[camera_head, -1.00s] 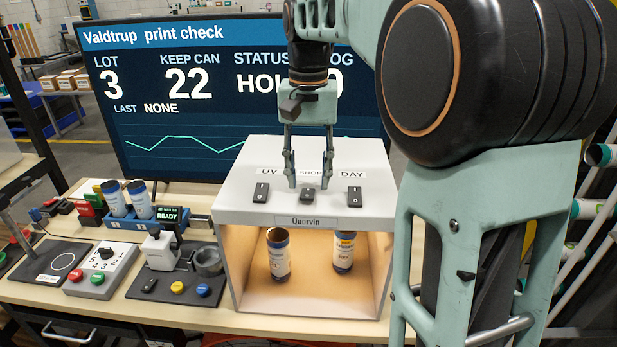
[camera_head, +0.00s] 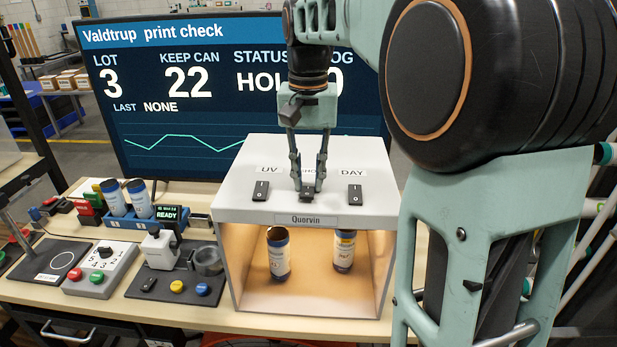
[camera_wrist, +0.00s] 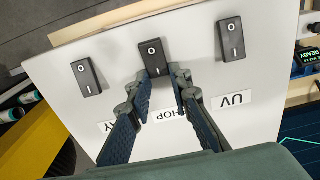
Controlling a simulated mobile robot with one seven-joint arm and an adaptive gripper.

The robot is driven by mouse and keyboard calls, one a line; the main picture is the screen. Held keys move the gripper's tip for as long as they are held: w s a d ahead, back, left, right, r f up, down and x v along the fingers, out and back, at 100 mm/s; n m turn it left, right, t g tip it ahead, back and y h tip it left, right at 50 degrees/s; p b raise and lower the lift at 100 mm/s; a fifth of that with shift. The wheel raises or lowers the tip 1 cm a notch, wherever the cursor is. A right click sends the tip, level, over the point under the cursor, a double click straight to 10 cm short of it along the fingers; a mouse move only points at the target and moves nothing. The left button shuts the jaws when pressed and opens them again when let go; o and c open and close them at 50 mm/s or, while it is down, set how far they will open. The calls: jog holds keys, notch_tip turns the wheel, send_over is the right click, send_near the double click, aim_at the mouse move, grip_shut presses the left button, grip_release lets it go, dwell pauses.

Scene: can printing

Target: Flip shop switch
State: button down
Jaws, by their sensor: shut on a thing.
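The shop switch (camera_head: 306,198) is a small black rocker on the white top of the Quorvin box (camera_head: 235,200), between the UV switch (camera_head: 261,191) and the DAY switch (camera_head: 355,194). The wrist view shows the shop switch (camera_wrist: 152,58) with its "O" and "I" marks. In the wrist view my gripper (camera_wrist: 160,76) has one fingertip on each side of that end. The fingers partly hide the SHOP label (camera_wrist: 172,114). The box inside glows warm.
Two cans (camera_head: 278,255) (camera_head: 344,252) stand inside the box. A large screen (camera_head: 190,110) stands behind it. To the left are a button panel (camera_head: 102,270), a small press device (camera_head: 160,250) and a blue rack with cans (camera_head: 140,200). My arm fills the right side.

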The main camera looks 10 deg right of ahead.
aim_at(307, 193)
jog(key=t+b, duration=0.1)
jog(key=b, duration=0.2)
jog(key=shift+s+f+t+h, duration=0.1)
jog(key=shift+s+t+h, duration=0.05)
jog(key=shift+t+h, duration=0.2)
jog(key=shift+s+a+r+t+b, duration=0.1)
jog(key=shift+r+t+b, duration=0.25)
jog(key=shift+b, duration=0.2)
jog(key=c, duration=1.8)
grip_release()
jog(key=shift+o, duration=0.2)
jog(key=v, duration=1.2)
